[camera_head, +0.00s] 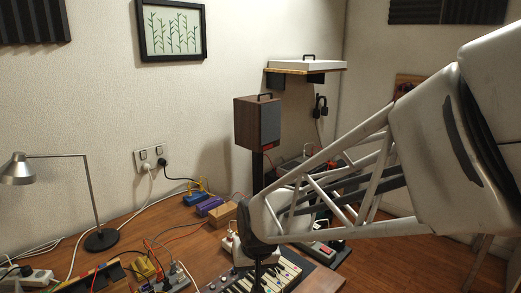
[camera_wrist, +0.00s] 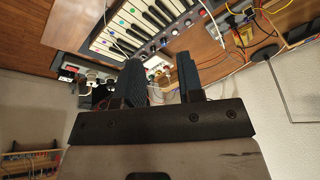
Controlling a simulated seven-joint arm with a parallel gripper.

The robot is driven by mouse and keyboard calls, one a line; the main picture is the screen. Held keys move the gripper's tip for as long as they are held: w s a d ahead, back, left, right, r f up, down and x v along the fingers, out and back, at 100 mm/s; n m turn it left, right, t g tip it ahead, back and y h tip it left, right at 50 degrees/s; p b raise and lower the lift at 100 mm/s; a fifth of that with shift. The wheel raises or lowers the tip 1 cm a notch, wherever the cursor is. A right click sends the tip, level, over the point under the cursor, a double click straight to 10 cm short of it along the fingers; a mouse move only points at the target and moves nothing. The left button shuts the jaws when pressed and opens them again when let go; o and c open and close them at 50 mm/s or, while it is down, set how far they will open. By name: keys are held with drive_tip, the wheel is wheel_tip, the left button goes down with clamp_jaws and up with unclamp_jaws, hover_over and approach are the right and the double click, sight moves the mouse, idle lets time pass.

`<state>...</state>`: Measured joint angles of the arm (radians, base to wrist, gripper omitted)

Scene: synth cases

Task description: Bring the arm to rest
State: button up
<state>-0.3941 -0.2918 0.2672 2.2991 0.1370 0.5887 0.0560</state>
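My arm comes in from the right in the head view and reaches over the wooden desk (camera_head: 135,252). My gripper (camera_wrist: 163,72) shows in the wrist view with its two dark fingers apart and nothing held between them. In the head view its small dark end hangs down over the keyboard (camera_head: 286,274), partly hidden by my own arm. The keyboard also shows in the wrist view (camera_wrist: 133,28), beyond the fingers. I cannot tell how far the fingers are from it.
A desk lamp (camera_head: 101,240) stands at the left. A wooden speaker (camera_head: 257,123) stands on a dark post behind my arm. Blue and purple boxes (camera_head: 210,206), cables and a power strip (camera_head: 28,281) crowd the desk. A shelf (camera_head: 305,68) hangs above.

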drive_tip(key=s+d+r+m+h, duration=0.1)
drive_tip(key=s+d+r, duration=0.3)
drive_tip(key=s+d, duration=0.4)
drive_tip(key=s+d+r+m+h, duration=0.1)
drive_tip(key=s+d+r, duration=0.4)
drive_tip(key=s+d, duration=0.3)
drive_tip(key=d, duration=0.4)
drive_tip(key=shift+d+m, duration=0.4)
drive_tip(key=shift+s, duration=0.1)
